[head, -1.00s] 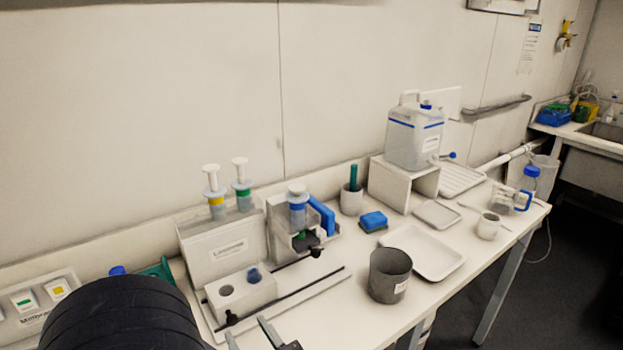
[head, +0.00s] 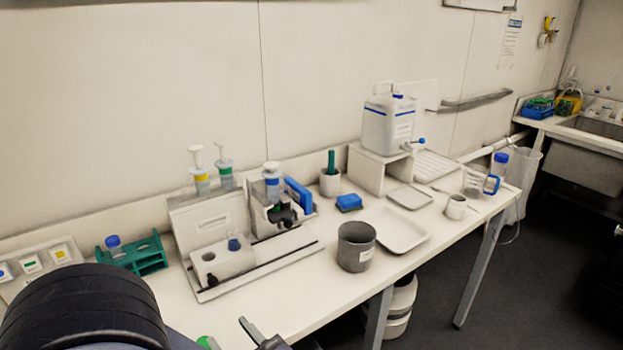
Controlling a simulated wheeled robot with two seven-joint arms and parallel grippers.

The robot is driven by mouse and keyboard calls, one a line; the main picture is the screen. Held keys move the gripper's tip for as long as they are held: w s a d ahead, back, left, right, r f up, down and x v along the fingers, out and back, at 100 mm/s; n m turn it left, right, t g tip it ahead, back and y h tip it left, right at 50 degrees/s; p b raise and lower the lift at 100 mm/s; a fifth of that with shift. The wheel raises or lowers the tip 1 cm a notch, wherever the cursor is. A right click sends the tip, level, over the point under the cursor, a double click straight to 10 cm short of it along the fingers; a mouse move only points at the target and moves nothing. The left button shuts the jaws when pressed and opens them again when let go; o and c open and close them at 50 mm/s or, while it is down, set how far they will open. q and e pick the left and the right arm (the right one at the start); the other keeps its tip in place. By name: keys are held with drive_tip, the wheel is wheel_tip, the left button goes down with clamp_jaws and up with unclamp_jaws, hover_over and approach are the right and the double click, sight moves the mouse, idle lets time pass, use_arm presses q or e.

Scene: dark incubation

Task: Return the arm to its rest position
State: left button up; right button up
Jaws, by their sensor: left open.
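My left arm comes in at the lower left as a thick black ribbed link. My left gripper (head: 232,338) shows at the bottom edge, in front of the bench's front edge. Its jaws are parted with nothing visible between them, and part of it is cut off by the frame. It is clear of the objects on the white bench (head: 300,305). My right gripper is not in view.
A white syringe stand (head: 210,222) and block (head: 222,262) stand behind the left gripper. A green rack (head: 150,262) is left of them. A grey beaker (head: 356,246), white tray (head: 400,232) and carboy (head: 388,125) stand to the right. A bin (head: 400,305) is under the bench.

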use_arm(q)
drive_tip(key=s+a+f+n+g+h+b, duration=0.2)
drive_tip(key=s+a+f+n+g+h, duration=0.45)
drive_tip(key=s+a+n+g, duration=0.65)
drive_tip(key=d+n+t+h, duration=0.1)
drive_tip(key=n+t+h, duration=0.1)
drive_tip(key=n, duration=0.3)
drive_tip(key=d+r+n+t+h+b, duration=0.1)
drive_tip(key=d+n+t+h, duration=0.1)
drive_tip(key=n, duration=0.3)
drive_tip(key=d+n+t+h, duration=0.2)
drive_tip(key=n+h, duration=0.2)
drive_tip(key=n, duration=0.2)
drive_tip(key=shift+s+d+r+b, duration=0.2)
drive_tip(key=shift+r+b, duration=0.1)
drive_tip(key=shift+b, duration=0.05)
